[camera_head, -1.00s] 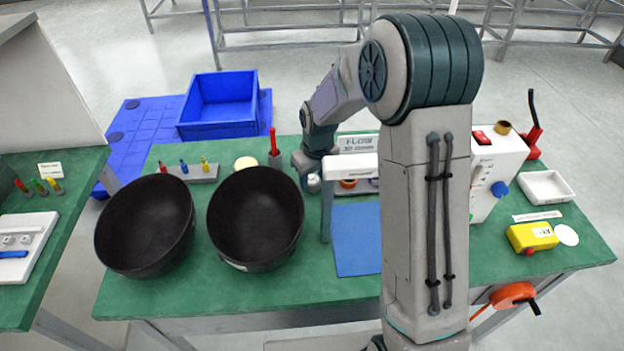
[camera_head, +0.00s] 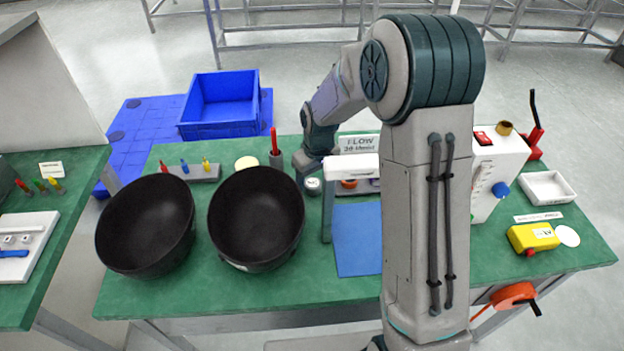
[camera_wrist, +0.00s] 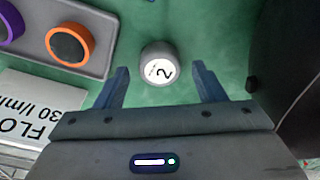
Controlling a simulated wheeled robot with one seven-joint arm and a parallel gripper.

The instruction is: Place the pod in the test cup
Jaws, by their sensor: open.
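A small grey-white round pod marked "2" (camera_wrist: 158,64) stands on the green bench top in the wrist view. In the head view it shows as a small pale round thing (camera_head: 313,186) beside my wrist. My gripper (camera_wrist: 161,70) is open, its two blue-grey fingertips on either side of the pod in the picture, with gaps between. Whether the fingers are at the pod's height cannot be told. A grey tray (camera_wrist: 100,63) holds an orange-rimmed dark round piece (camera_wrist: 70,45) and a purple-rimmed one (camera_wrist: 8,25). I cannot tell which thing is the test cup.
A black bowl (camera_head: 255,220) stands close left of my wrist; a second bowl (camera_head: 146,225) is farther left. A white-topped frame (camera_head: 350,167) and a flow sign (camera_head: 358,144) stand to the right. A blue mat (camera_head: 357,238) lies clear in front. A red-topped holder (camera_head: 276,155) is behind.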

